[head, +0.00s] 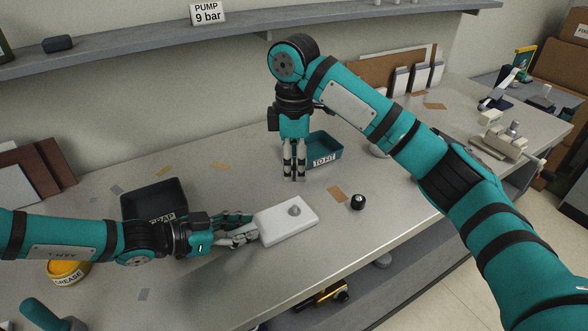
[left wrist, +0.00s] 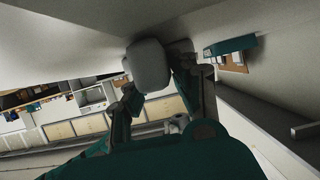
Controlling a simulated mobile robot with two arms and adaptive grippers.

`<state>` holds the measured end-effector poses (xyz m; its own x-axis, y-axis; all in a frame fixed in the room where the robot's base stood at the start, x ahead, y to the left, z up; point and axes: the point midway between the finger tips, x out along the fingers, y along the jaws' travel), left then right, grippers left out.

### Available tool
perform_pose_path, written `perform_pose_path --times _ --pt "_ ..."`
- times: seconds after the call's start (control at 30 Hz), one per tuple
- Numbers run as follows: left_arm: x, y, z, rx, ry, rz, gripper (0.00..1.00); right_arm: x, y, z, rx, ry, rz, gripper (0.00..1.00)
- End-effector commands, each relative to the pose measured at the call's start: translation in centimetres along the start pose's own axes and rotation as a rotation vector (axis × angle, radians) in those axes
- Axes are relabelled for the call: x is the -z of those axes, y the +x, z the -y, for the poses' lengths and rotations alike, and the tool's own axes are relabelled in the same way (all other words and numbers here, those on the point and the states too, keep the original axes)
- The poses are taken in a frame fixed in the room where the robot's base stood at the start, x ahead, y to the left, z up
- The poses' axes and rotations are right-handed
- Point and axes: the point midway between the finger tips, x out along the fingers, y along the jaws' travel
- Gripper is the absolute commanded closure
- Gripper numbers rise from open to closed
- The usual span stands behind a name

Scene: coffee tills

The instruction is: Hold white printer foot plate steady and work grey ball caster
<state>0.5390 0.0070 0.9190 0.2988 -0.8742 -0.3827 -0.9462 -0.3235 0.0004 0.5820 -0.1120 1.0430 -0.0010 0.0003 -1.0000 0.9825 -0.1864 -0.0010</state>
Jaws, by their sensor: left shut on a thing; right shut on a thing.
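My right gripper (head: 294,176) points down above the table, behind the plate and apart from the caster. Its fingers are close together; what they hold is too small to make out.
A teal tray (head: 325,152) labelled "TO FIT" stands behind my right gripper. A dark scrap tray (head: 155,189) stands behind my left arm. A small black round part (head: 358,202) lies right of the plate. A yellow grease tub (head: 66,271) is at lower left.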

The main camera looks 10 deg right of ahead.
Motion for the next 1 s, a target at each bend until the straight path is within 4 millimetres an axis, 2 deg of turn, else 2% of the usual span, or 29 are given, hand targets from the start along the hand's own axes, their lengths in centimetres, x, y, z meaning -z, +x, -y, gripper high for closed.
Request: perform_pose_path --times 0.2,0.23,0.43,0.77,0.87,1.0 --pt "0.0 0.0 0.0 0.001 0.0 0.0 1.0 0.0 -0.1 0.0 0.0 0.001 0.0 1.0" --pt "0.0 0.0 0.0 0.001 0.0 0.0 0.72 0.0 -0.1 0.0 0.0 0.001 0.0 1.0" --pt "0.0 0.0 0.0 0.0 0.0 0.0 0.48 0.0 -0.1 0.0 0.0 0.001 0.0 1.0" --pt "0.0 -0.5 0.1 0.002 0.0 0.0 0.48 0.0 -0.1 0.0 0.0 0.0 0.0 1.0" --pt "0.0 -1.7 0.1 0.003 0.001 0.0 0.48 0.0 -0.1 0.0 0.0 0.0 0.0 1.0" --pt "0.1 -4.5 0.2 0.006 0.002 -0.001 0.48 0.0 -0.1 0.0 0.0 0.0 0.0 1.0"
